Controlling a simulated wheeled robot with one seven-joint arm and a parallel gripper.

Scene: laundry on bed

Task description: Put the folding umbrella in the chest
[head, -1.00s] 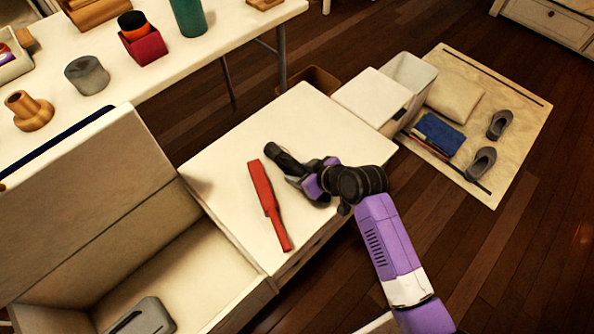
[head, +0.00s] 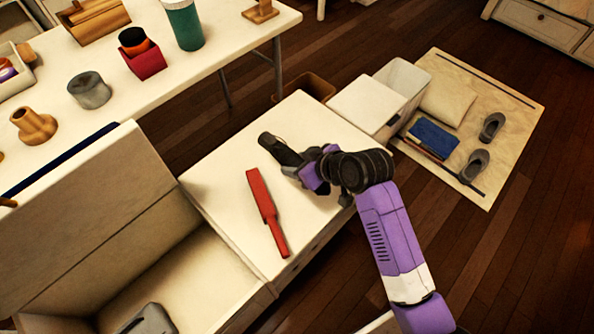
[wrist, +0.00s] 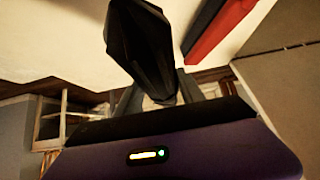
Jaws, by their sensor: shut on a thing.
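The black folding umbrella (head: 280,149) is in my gripper (head: 303,167), over the white cabinet top (head: 215,170). In the wrist view the umbrella (wrist: 140,45) sticks out from between the fingers (wrist: 160,98), which are shut on it. It appears to be just above the surface, though the gap is hard to judge. The chest (head: 180,275) stands open at the lower left with its lid (head: 85,215) raised. A grey item (head: 148,320) lies inside it, partly cut off by the frame edge.
A long red object (head: 266,213) lies on the cabinet top between the umbrella and the chest. A white table (head: 150,85) with cups and boxes stands behind. A white bin (head: 405,85) and a mat (head: 500,140) with shoes are at the right. Much of the chest floor is clear.

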